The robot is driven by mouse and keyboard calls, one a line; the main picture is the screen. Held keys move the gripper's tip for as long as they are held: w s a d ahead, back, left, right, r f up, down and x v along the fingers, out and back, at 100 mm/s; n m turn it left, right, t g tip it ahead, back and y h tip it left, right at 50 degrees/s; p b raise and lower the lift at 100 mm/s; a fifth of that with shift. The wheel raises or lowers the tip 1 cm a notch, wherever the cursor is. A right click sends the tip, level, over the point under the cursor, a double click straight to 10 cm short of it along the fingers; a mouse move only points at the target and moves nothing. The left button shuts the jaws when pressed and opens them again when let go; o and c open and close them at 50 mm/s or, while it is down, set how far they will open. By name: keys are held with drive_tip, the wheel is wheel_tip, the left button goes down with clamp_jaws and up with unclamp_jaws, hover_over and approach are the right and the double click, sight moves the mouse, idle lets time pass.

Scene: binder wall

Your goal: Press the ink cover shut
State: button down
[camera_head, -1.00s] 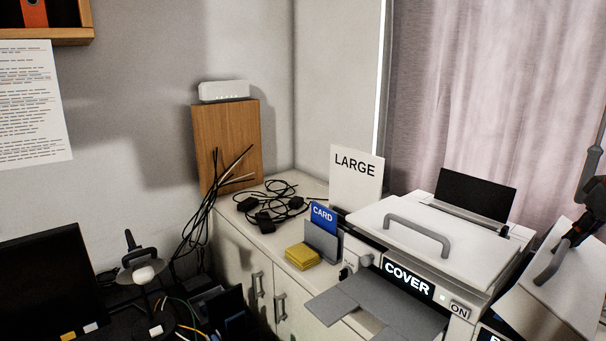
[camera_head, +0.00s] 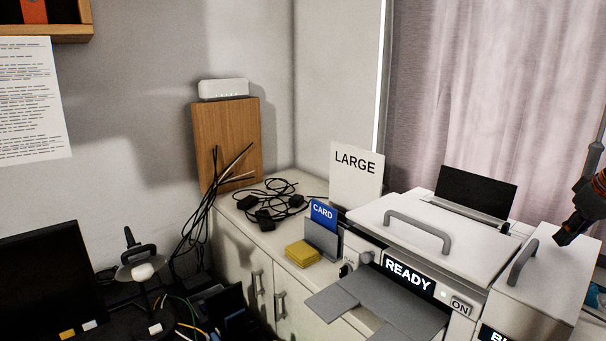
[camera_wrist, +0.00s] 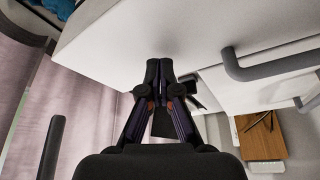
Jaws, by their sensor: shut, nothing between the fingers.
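The ink cover (camera_head: 549,268) is the white lid with a grey handle (camera_head: 522,264) on the right side of the printer (camera_head: 430,238). In the head view it lies flat, level with its housing. My gripper (camera_head: 562,240) is just above the cover, right of the handle, with its fingers together and empty. In the wrist view my gripper (camera_wrist: 160,66) points at the white cover surface (camera_wrist: 130,35), with the handle (camera_wrist: 270,64) to the right. Whether the fingertips touch the cover I cannot tell. The printer's display (camera_head: 408,277) reads READY.
The printer's main lid with its own handle (camera_head: 418,230) is left of the cover. A grey output tray (camera_head: 375,303) juts forward. A blue CARD holder (camera_head: 322,217), yellow cards (camera_head: 302,254), a LARGE sign (camera_head: 356,177) and black cables (camera_head: 270,205) stand to the left. A curtain (camera_head: 490,90) hangs behind.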

drive_tip(key=shift+r+p, duration=1.5)
drive_tip(key=shift+r, duration=1.5)
